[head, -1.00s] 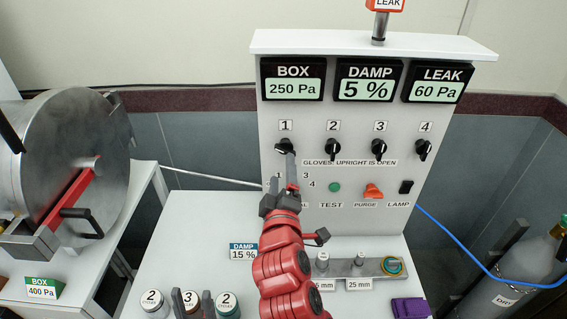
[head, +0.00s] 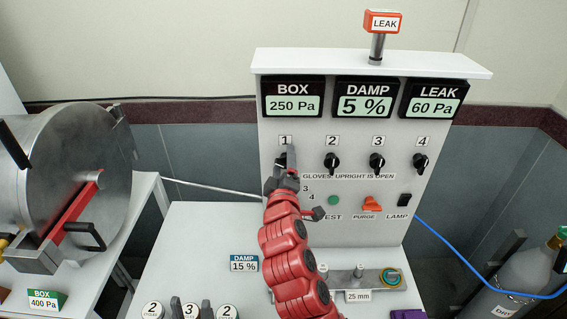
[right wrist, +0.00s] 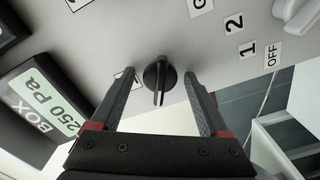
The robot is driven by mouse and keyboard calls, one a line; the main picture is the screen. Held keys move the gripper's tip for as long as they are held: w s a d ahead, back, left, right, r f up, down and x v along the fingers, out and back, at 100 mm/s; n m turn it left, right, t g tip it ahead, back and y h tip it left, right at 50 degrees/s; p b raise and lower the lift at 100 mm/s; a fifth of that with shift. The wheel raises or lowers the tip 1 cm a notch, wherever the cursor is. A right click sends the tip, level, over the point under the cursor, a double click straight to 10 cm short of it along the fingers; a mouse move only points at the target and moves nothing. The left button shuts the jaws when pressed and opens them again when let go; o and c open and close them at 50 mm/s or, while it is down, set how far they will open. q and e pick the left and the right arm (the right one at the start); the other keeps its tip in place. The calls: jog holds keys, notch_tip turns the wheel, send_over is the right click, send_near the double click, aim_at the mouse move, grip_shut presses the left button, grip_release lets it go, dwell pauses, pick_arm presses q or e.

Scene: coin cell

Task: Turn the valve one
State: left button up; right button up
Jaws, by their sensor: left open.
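Valve one is a black knob (right wrist: 155,78) on the pale panel, below the BOX display. In the head view my right gripper (head: 288,163) covers most of the knob (head: 281,159), under the label 1 (head: 286,140). In the right wrist view my right gripper (right wrist: 160,74) is open, one finger on each side of the knob, with gaps showing. The knob's grip bar points down in that view. I do not see my left gripper.
Knobs two (head: 332,162), three (head: 377,163) and four (head: 420,163) sit in a row to the right. Below are a green TEST button (head: 334,200), orange PURGE switch (head: 371,204) and black LAMP switch (head: 404,200). BOX reads 250 Pa (head: 292,106).

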grip_shut()
jog(key=n, duration=0.2)
jog(key=shift+n+p, duration=0.3)
jog(key=shift+n, duration=0.1)
jog(key=n, duration=0.2)
jog(key=shift+f+n, duration=0.2)
jog(key=shift+n, duration=0.2)
jog(key=shift+o, duration=0.2)
grip_release()
jog(key=shift+s, duration=0.1)
